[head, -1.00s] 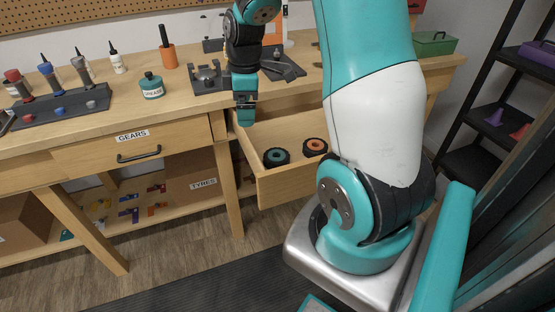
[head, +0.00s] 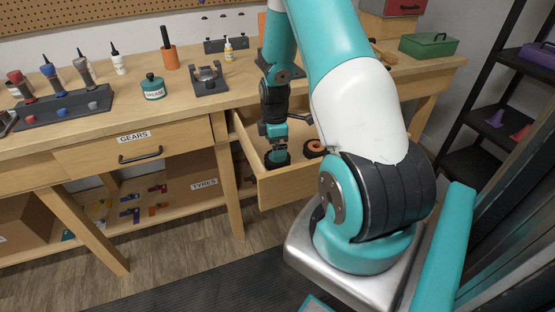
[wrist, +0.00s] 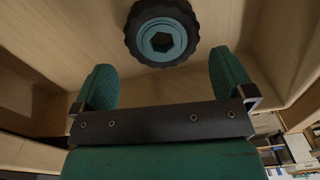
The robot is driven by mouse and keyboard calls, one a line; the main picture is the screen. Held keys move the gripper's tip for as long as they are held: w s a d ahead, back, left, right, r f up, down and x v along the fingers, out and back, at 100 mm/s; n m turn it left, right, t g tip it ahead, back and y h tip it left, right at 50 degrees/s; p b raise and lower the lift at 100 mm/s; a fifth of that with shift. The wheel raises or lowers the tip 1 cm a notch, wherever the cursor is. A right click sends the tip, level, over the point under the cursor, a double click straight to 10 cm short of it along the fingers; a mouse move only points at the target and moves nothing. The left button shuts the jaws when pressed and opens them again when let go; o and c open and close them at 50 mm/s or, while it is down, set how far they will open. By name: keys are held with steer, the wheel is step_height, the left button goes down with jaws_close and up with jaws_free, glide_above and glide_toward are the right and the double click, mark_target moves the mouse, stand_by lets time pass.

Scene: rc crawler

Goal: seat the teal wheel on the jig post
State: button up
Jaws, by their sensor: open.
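The teal wheel (wrist: 148,36), a black tyre with a teal hub and a dark hexagonal hole, lies flat in the open drawer (head: 290,190). In the head view the wheel (head: 278,163) is partly hidden under my gripper (head: 278,150). In the wrist view my gripper (wrist: 164,78) is open and empty, its two teal fingers apart. The wheel lies beyond the fingertips, roughly centred between them, and no contact shows. A dark fixture (head: 209,86) with an upright part stands on the bench; it looks like the jig, but its post is hard to make out.
An orange-hubbed wheel (head: 314,149) lies right of the teal one in the drawer. The drawer walls stand close around my gripper. A teal grease pot (head: 153,88), an orange-based tool (head: 169,58) and a small yellow bottle (head: 228,50) stand on the bench.

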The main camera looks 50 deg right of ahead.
steer(key=f, duration=0.3)
steer(key=f+p, duration=0.1)
steer(key=f, duration=0.1)
steer(key=shift+s+d+f, duration=0.1)
steer(key=shift+s, duration=0.2)
steer(key=shift+c, duration=0.2)
steer(key=c, duration=0.6)
steer(key=shift+c, duration=0.2)
